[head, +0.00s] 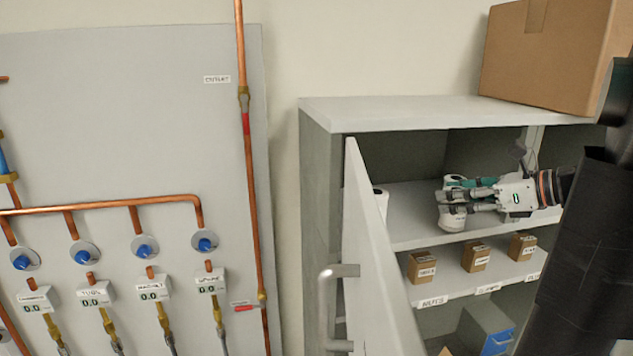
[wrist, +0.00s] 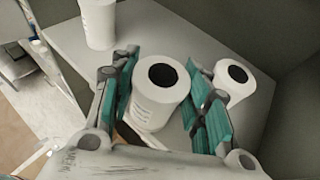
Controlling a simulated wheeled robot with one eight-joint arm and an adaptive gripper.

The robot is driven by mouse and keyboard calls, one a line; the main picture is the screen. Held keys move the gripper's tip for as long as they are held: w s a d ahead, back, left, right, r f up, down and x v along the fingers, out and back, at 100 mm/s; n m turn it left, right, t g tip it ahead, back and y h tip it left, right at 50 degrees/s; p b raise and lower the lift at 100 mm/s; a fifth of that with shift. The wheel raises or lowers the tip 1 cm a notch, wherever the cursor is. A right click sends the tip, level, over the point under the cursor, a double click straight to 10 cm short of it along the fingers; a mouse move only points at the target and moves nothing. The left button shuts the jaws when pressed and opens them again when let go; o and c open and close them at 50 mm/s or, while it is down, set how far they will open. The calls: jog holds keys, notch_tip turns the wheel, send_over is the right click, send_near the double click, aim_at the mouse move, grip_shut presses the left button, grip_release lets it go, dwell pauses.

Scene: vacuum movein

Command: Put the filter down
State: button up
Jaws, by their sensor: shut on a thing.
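The filter (wrist: 158,105) is a white cylinder with a dark round hole in its top. In the wrist view it stands between the teal-padded fingers of my gripper (wrist: 168,100), which is shut on it. In the head view my gripper (head: 470,193) reaches into the open cabinet from the right, and the filter (head: 452,217) shows below the fingers at the upper shelf. It looks upright. I cannot tell whether its base touches the shelf. My fingers hide its middle in the head view.
Two other white cylinders stand on the shelf, one to the left (wrist: 97,24) and one to the right (wrist: 233,76). The cabinet door (head: 372,250) stands open at the left. Several small brown boxes (head: 422,266) sit on the shelf below. A large carton (head: 550,55) rests on top.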

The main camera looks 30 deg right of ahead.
jog(key=w+a, duration=0.1)
jog(key=w, duration=0.2)
jog(key=w+a, duration=0.1)
jog(key=w, duration=0.2)
jog(key=w+a, duration=0.1)
jog(key=w, duration=0.2)
jog(key=shift+w+a, duration=0.25)
jog(key=shift+a, duration=0.05)
jog(key=shift+f, duration=0.4)
jog(key=shift+s+d+r, duration=0.1)
jog(key=shift+s+d, duration=0.05)
jog(key=shift+s, duration=0.1)
jog(key=shift+f, duration=0.2)
jog(key=o, duration=1.1)
jog(key=shift+w, duration=0.1)
jog(key=shift+o, duration=0.2)
jog(key=shift+r, duration=0.15)
